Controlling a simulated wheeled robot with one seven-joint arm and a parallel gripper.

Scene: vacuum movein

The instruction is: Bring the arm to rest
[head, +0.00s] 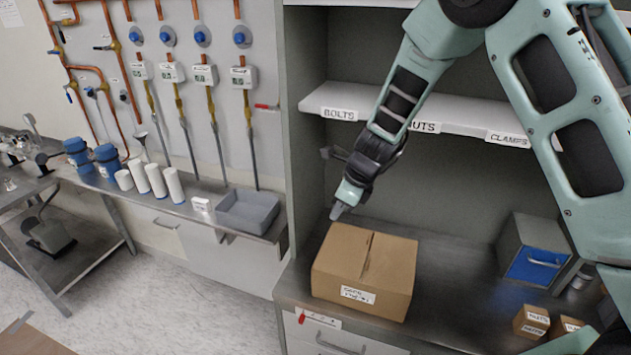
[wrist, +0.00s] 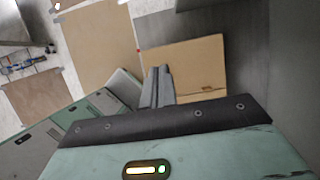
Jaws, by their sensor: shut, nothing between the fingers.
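My gripper (head: 338,211) is shut and empty. In the head view it points down just above the back left of a closed cardboard box (head: 365,268). The box stands on the metal counter at the left end of the shelf unit and has a white label on its front. In the wrist view the shut fingers (wrist: 158,86) reach up from the gripper body, and the box (wrist: 187,67) lies behind and to the right of them. I cannot tell whether the fingertips touch the box.
A shelf (head: 440,118) with labels runs behind my arm. A grey case with a blue front (head: 535,264) and small cartons (head: 531,321) stand at the counter's right. A grey tray (head: 248,211) and white cylinders (head: 157,181) sit on the left bench. The counter between box and case is clear.

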